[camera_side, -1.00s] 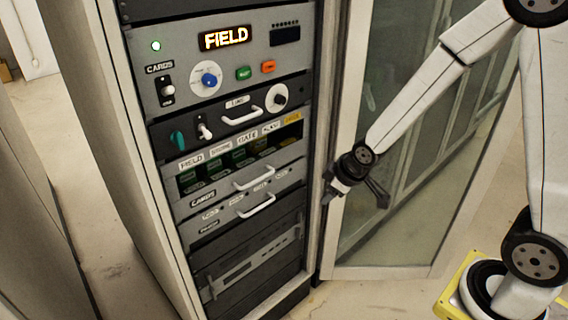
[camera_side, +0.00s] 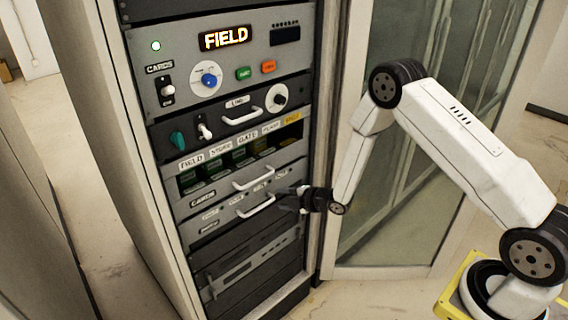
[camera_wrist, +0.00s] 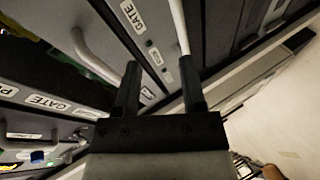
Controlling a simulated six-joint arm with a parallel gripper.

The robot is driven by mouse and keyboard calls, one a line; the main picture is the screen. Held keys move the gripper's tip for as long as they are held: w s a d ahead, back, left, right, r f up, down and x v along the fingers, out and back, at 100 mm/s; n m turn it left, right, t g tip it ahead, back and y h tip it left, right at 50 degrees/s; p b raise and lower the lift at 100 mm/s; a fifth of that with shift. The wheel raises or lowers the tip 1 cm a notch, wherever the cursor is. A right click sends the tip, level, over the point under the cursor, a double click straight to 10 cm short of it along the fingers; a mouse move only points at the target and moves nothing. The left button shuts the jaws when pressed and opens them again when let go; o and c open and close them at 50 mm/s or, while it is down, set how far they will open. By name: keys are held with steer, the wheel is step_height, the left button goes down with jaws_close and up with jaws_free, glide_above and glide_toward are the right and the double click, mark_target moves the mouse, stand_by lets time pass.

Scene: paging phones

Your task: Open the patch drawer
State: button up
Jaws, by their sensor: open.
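The patch drawer (camera_side: 222,226) is the lower grey drawer in the rack, and it looks shut, its front in line with the panels around it. Its white bar handle (camera_side: 256,207) stands out from the front. My gripper (camera_side: 282,200) is just right of that handle's right end, pointing left at the rack. In the wrist view my gripper (camera_wrist: 159,80) has its two dark fingers apart with nothing between them. A white handle (camera_wrist: 180,27), apparently the patch drawer's, runs down to the right fingertip; I cannot tell if they touch.
The CARDS drawer (camera_side: 204,200) with its own white handle (camera_side: 253,179) is close above. A row of card slots (camera_side: 238,160) and the LINE panel (camera_side: 238,101) sit higher. The open glass door (camera_side: 390,210) stands right of the rack, beside my arm. The display (camera_side: 225,37) reads FIELD.

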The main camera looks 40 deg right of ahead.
mark_target(260, 206)
steer(key=shift+s+a+f+n+t+y, duration=0.15)
steer(key=shift+f+n+t+y, duration=0.2)
steer(key=shift+f+n, duration=0.35)
steer(key=shift+s+a+f+n+t+y, duration=0.15)
steer(key=shift+f+n+t+y, duration=0.2)
steer(key=shift+f+n, duration=0.3)
steer(key=shift+a+f+n+t+y, duration=0.15)
steer(key=shift+f+n+t+y, duration=0.2)
steer(key=shift+f+n, duration=0.3)
steer(key=shift+w+f, duration=0.1)
steer(key=shift+x, duration=3.85)
jaws_close()
